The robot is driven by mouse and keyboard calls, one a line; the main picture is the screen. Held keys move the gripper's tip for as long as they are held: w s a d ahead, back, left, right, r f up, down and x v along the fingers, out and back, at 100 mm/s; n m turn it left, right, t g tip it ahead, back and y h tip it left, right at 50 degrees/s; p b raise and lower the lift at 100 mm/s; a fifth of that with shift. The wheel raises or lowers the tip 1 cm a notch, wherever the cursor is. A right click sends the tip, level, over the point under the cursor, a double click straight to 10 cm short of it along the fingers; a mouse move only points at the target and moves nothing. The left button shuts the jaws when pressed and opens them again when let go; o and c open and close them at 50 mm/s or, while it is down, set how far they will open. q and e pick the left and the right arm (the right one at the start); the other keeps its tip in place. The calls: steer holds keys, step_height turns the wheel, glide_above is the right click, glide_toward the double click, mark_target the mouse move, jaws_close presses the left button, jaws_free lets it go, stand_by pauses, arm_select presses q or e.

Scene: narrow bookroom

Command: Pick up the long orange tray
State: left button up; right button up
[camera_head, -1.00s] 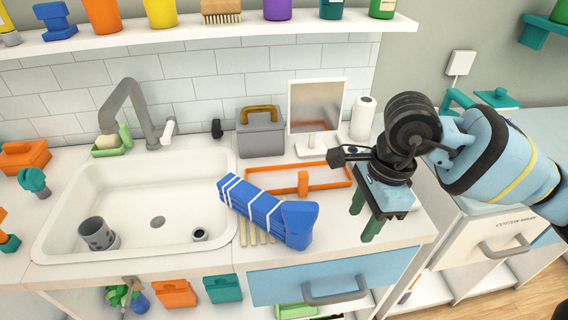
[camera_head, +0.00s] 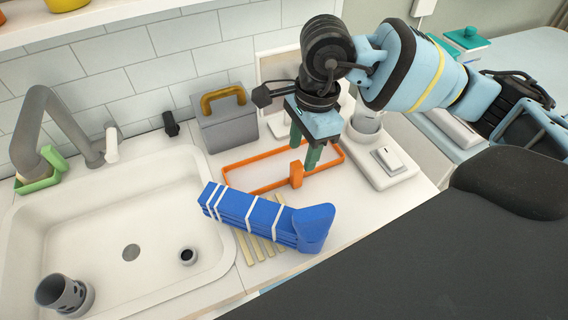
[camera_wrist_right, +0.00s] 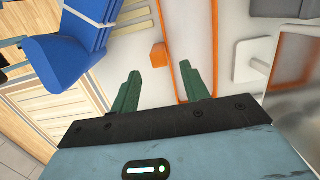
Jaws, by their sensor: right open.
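The long orange tray (camera_head: 255,157) lies flat on the white counter as a thin rectangular rim, with an orange block (camera_head: 295,174) on its near side. In the wrist view the tray's orange rim (camera_wrist_right: 167,22) runs away from me, and its block (camera_wrist_right: 159,55) shows between the fingertips. My right gripper (camera_head: 304,148) is open and empty, pointing down over the tray's right part. Its two green fingers also show spread apart in the wrist view (camera_wrist_right: 160,72). I cannot tell how far the fingertips are above the rim. My left gripper is not in view.
A blue strapped bundle (camera_head: 262,213) lies just in front of the tray, across pale strips (camera_head: 259,247). A grey box (camera_head: 225,126) stands behind the tray. A pale device (camera_head: 380,172) is to its right, and the sink (camera_head: 150,215) is to its left.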

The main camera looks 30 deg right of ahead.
mark_target(297, 163)
steer(key=shift+a+f, duration=0.25)
steer(key=shift+f, duration=0.95)
steer(key=shift+a+f, duration=0.2)
steer(key=shift+f, duration=0.95)
steer(key=shift+a+f, duration=0.25)
steer(key=shift+f, duration=0.95)
jaws_close()
